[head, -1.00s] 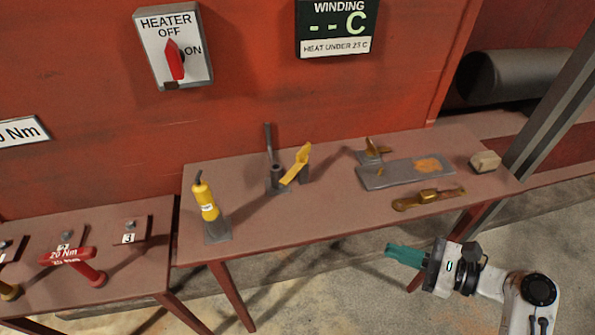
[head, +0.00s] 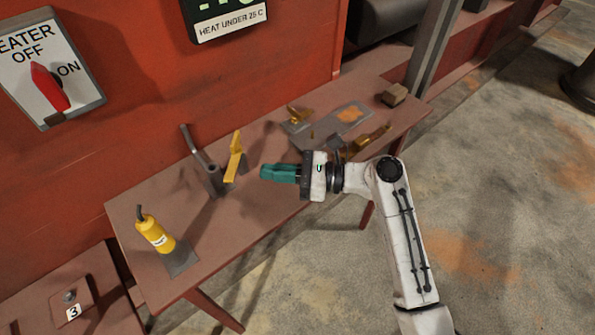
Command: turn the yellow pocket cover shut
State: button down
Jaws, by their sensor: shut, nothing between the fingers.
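The yellow pocket cover (head: 236,157) stands tilted up on a small grey mount on the brown table, beside a grey upright lever post (head: 213,178). My gripper (head: 264,172) has teal fingers, which are shut and empty. In the picture its fingertips are a short way to the right of the cover, with a gap between them. The pocket under the cover is not clear to see.
A grey plate with an orange patch (head: 350,115), a brass tool (head: 373,138) and a tan block (head: 393,95) are at the right. A red wall (head: 190,75) rises behind.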

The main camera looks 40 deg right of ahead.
aim_at(231, 175)
jog(key=shift+x, duration=2.45)
jog(key=m+t+h+p, duration=0.1)
jog(key=p, duration=0.1)
jog(key=a+h+p, duration=0.1)
jog(key=p, duration=0.1)
jog(key=shift+r+m+t+p, duration=0.35)
jog(key=shift+m+t, duration=0.05)
jog(key=m+h+p, duration=0.1)
jog(key=p, duration=0.1)
jog(key=a+m+t+h+p, duration=0.1)
jog(key=h, duration=0.1)
jog(key=shift+w+a+t+p, duration=0.1)
jog(key=shift+w+t+p, duration=0.05)
jog(key=shift+t+p, duration=0.2)
jog(key=shift+w+a+f+m+t+h+p, duration=0.15)
jog(key=shift+w+a+m+t+h+p, duration=0.1)
jog(key=shift+m+h+p, duration=0.35)
jog(key=shift+w+a+f+p, duration=0.2)
jog(key=shift+w+a+p, duration=0.2)
jog(key=shift+a+p, duration=0.1)
jog(key=shift+w+a, duration=0.1)
